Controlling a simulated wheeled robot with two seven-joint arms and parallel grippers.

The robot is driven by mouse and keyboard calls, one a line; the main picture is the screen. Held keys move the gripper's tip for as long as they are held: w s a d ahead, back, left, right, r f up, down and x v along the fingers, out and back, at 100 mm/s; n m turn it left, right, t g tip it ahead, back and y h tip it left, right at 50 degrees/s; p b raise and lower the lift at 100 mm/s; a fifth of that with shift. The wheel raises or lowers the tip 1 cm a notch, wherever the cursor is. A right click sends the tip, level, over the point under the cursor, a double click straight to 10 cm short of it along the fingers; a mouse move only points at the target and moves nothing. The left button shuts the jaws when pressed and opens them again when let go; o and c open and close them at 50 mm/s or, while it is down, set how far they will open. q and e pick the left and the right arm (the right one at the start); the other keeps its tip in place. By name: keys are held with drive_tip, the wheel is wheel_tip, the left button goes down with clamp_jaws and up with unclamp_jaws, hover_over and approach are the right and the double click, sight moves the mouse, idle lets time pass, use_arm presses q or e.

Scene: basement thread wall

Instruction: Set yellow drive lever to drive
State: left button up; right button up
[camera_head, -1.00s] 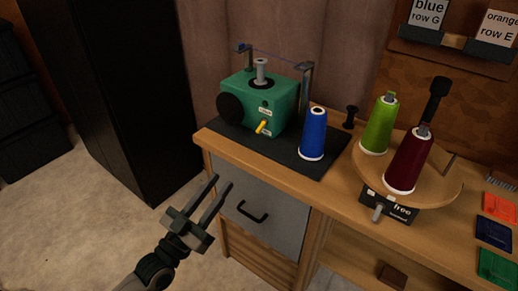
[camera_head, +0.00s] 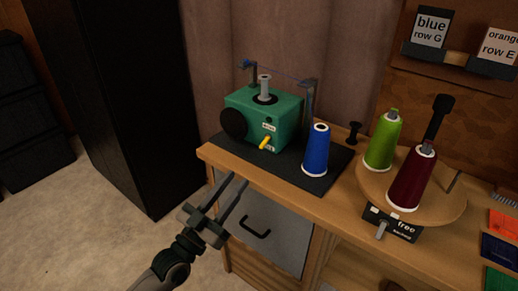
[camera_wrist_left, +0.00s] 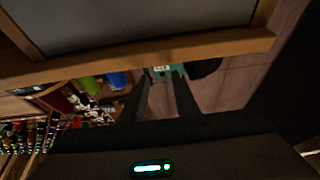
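The yellow drive lever (camera_head: 265,143) sticks out from the front of the green winder machine (camera_head: 278,117), beside small white labels too small to read. The machine stands on a dark mat (camera_head: 232,141) at the left end of the wooden bench. My left gripper (camera_head: 236,187) is open and empty, in front of and below the bench edge, to the lower left of the lever and apart from it. In the left wrist view the open fingers (camera_wrist_left: 163,73) point toward the green machine (camera_wrist_left: 162,71); the lever cannot be made out there. My right gripper is not in view.
A blue spool (camera_head: 317,152) stands right of the machine. A round wooden turntable (camera_head: 448,206) holds a green spool (camera_head: 383,140) and a dark red spool (camera_head: 412,180). A grey drawer (camera_head: 285,238) with a black handle is below the bench. A black cabinet (camera_head: 130,100) stands left.

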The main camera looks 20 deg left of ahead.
sight(259, 160)
use_arm(q)
drive_tip(key=x, duration=1.2)
drive_tip(key=shift+r+p, duration=0.1)
drive_tip(key=shift+p, duration=0.25)
drive_tip(key=shift+c, duration=0.3)
clamp_jaws()
